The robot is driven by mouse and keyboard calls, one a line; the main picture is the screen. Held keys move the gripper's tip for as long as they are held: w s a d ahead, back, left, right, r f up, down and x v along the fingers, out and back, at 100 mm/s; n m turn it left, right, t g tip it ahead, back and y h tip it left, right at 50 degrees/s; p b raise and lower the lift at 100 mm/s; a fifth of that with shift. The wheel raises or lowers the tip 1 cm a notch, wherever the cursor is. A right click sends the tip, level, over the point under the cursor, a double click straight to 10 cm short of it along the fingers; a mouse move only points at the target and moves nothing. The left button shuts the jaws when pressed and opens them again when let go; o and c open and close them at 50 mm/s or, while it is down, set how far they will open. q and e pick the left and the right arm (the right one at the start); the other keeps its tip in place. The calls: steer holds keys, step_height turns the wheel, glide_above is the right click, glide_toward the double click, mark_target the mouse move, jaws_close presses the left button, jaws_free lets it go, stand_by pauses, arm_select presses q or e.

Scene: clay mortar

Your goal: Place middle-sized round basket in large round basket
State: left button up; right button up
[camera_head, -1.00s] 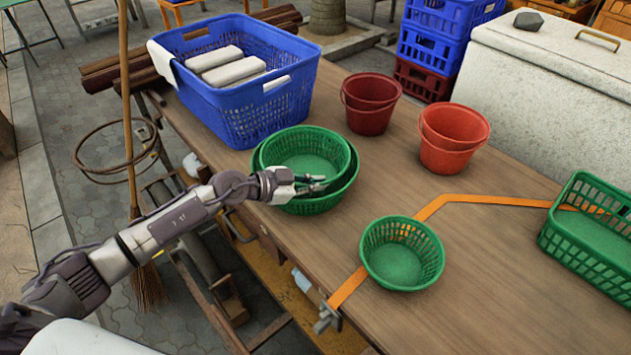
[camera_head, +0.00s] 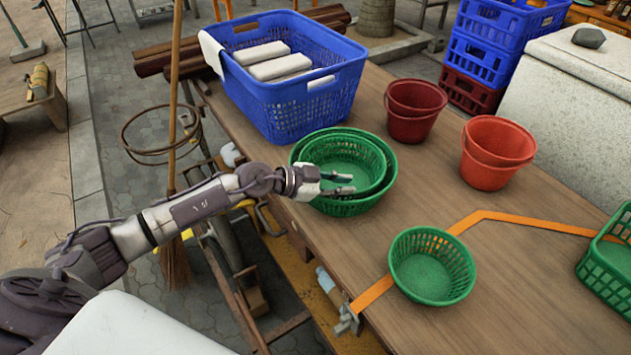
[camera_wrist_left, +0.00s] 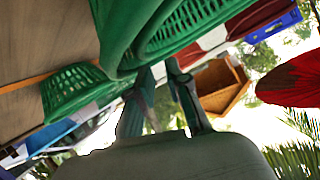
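The green middle-sized round basket (camera_head: 345,160) sits inside the green large round basket (camera_head: 388,182) on the table, its rim slightly off-centre in the larger one. My left gripper (camera_head: 342,183) is in front of their near side, its fingertips overlapping the baskets in the head view. Its two fingers stand apart with nothing seen between them. In the left wrist view the open fingers (camera_wrist_left: 160,95) are just below a green basket rim (camera_wrist_left: 120,40); I cannot tell whether they touch it. A smaller green round basket (camera_head: 432,262) stands apart, nearer the front. My right gripper is out of view.
A blue crate (camera_head: 290,105) with white blocks stands behind the nested baskets. A dark red bucket (camera_head: 414,125) and an orange-red bucket (camera_head: 490,175) stand to the right. A green rectangular basket (camera_head: 608,265) is at the right edge. An orange strap (camera_head: 530,222) crosses the table.

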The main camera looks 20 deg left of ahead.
arm_select(q)
steer(key=v, duration=0.9)
steer(key=shift+s+a+r+b, duration=0.2)
steer(key=shift+a+b, duration=0.05)
steer(key=shift+b, duration=0.05)
